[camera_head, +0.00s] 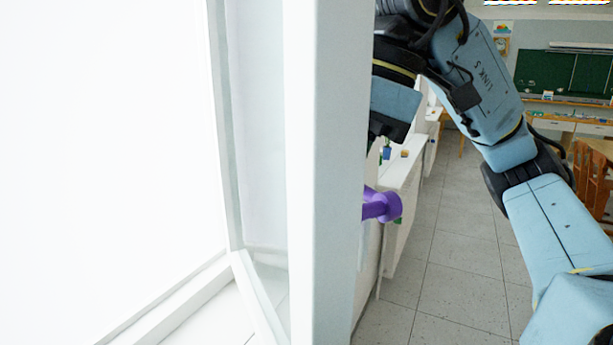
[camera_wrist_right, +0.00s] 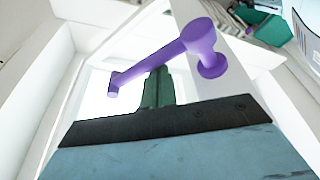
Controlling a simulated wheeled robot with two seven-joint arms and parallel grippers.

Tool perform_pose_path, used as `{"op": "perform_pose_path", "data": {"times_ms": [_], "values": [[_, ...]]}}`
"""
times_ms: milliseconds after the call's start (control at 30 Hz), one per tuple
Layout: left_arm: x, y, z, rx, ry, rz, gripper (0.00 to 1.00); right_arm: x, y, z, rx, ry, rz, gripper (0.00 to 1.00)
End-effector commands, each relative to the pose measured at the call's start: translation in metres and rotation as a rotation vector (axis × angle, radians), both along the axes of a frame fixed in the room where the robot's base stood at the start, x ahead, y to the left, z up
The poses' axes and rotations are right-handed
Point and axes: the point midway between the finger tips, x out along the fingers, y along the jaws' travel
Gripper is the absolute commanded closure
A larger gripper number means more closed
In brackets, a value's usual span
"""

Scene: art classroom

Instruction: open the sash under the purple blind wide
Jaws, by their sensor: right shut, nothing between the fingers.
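The sash (camera_head: 325,170) is a white-framed panel, seen nearly edge-on in the middle of the head view and standing out from the window frame (camera_head: 218,120). A purple handle (camera_head: 382,205) sticks out from its right side. In the right wrist view the handle's bar (camera_wrist_right: 155,62) runs diagonally across the picture. My right gripper (camera_wrist_right: 157,78) has its dark green fingers together at the bar, with the bar crossing over their tips; I cannot tell whether they touch. In the head view its fingers are mostly hidden behind the sash edge. The blind and my left gripper are out of view.
A white ledge (camera_head: 402,165) with small items runs along the wall behind the sash. Grey tiled floor (camera_head: 455,270) lies open to its right. A wooden chair (camera_head: 592,180) and a green chalkboard (camera_head: 545,72) are at the far right. Bright white fills the left.

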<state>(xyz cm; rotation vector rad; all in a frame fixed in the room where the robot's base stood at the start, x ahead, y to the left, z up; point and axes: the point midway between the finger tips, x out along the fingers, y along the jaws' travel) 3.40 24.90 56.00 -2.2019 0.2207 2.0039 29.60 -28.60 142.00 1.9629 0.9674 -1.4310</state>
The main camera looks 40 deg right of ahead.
Motion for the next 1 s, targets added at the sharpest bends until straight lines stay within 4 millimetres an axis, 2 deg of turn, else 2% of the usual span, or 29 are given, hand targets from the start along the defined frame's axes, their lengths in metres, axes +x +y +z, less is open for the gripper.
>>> {"op": "perform_pose_path", "data": {"times_ms": [633, 767, 1000], "values": [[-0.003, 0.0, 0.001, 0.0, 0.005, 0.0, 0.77, -0.004, -0.006, 0.002, -0.001, 0.001, 0.005, 1.0], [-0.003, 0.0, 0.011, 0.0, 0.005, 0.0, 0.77, -0.004, -0.008, 0.011, 0.0, 0.001, 0.004, 1.0], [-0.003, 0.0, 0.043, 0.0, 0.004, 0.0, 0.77, -0.005, -0.016, 0.04, 0.0, 0.001, 0.004, 1.0]]}}
